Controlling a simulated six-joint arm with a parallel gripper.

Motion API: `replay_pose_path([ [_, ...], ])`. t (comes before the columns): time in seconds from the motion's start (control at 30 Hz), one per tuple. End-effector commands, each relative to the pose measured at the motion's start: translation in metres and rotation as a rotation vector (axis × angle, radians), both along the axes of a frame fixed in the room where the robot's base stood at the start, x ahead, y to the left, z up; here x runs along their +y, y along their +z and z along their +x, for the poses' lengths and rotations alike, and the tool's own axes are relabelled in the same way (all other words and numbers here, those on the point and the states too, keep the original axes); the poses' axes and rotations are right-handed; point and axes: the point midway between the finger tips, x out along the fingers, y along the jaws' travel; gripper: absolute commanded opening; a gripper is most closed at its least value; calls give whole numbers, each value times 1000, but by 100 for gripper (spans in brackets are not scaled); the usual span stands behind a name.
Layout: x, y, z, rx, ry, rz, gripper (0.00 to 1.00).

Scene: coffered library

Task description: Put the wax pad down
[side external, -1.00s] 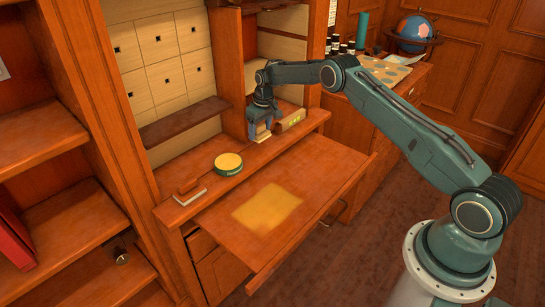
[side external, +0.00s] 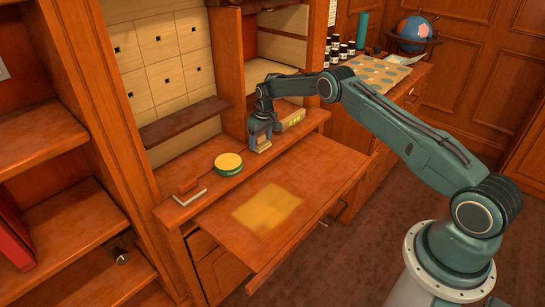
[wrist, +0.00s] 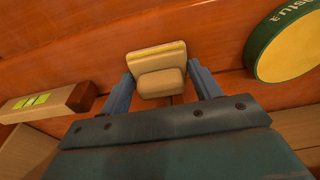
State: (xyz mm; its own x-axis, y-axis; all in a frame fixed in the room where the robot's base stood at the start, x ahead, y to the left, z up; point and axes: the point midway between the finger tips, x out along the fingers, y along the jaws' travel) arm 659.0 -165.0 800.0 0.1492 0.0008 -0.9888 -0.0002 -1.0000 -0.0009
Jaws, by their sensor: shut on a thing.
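The wax pad (wrist: 157,58) is a beige block with a yellowish layer and a smaller grip block. It sits between the two fingers of my gripper (wrist: 162,88) in the wrist view, and the fingers are shut on the grip block. In the side view my gripper (side external: 261,138) points down over the ledge (side external: 203,205) of the desk. The pad (side external: 263,147) shows below the fingers, at or just above the ledge. I cannot tell whether it touches the wood.
A round green tin with a yellow top (side external: 228,164) stands left of my gripper. A brown-handled block (side external: 188,191) is at the ledge's left end. The lower leaf (side external: 310,190) carries a yellow patch (side external: 267,208).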

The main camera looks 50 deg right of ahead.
Motion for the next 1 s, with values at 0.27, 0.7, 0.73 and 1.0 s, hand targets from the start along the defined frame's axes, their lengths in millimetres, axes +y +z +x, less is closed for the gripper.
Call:
replay_pose_path([
  [0.27, 0, -1, 0, 0, 0, 0, 85],
  [0.7, 0, 11, -1, -1, 0, 0, 85],
  [0.73, 0, 13, -1, -1, 0, 0, 85],
  [1.0, 0, 46, -6, -2, 0, -1, 85],
])
